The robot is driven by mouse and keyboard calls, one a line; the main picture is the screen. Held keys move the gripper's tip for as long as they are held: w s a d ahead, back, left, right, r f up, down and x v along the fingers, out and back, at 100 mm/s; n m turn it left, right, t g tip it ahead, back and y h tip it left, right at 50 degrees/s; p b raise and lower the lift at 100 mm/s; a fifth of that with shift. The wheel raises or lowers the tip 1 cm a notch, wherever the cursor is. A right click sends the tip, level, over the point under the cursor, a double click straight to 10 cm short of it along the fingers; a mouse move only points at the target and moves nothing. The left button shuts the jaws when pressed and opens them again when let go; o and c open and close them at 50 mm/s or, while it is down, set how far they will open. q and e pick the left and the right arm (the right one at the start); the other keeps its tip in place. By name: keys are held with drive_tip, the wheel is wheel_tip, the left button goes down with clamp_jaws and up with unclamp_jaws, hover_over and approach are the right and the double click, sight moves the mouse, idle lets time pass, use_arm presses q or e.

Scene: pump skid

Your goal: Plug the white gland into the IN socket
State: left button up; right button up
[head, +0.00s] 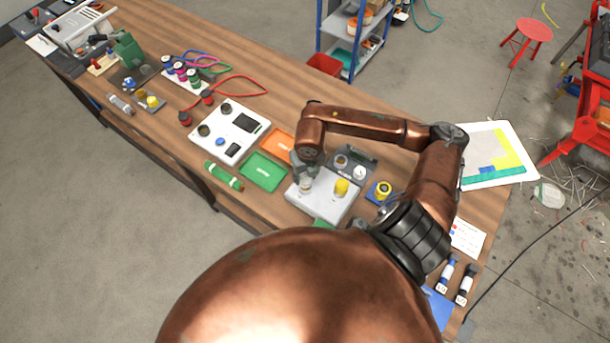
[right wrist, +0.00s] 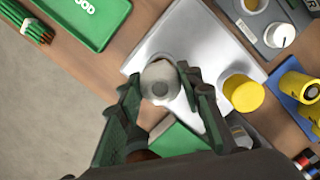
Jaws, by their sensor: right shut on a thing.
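The white gland (right wrist: 160,80) is between the fingers of my right gripper (right wrist: 163,90), seen nearly end-on in the right wrist view. My right gripper (head: 304,178) is shut on it over the left part of a pale grey plate (head: 322,208). I cannot tell whether the gland touches the plate. A yellow capped piece (head: 342,187) stands on the plate to the right. Behind is a grey box (head: 354,158) with a round opening (head: 341,162) and a white knob (head: 359,173). No IN label is readable. My left gripper is not in view.
A green tray (head: 263,171) and an orange tray (head: 278,146) lie left of the plate. A white panel with dark round fittings (head: 230,132) is farther left. My right arm covers part of the table.

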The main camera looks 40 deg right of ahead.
drive_tip(key=shift+f+b, duration=1.45)
drive_tip(key=shift+f, duration=0.25)
drive_tip(key=o, duration=1.4)
drive_tip(key=shift+r, duration=0.15)
drive_tip(key=r, duration=0.4)
drive_tip(key=s+r, duration=0.1)
drive_tip(key=r, duration=0.6)
drive_tip(key=shift+s+a+r, duration=0.2)
drive_tip(key=shift+r, duration=0.15)
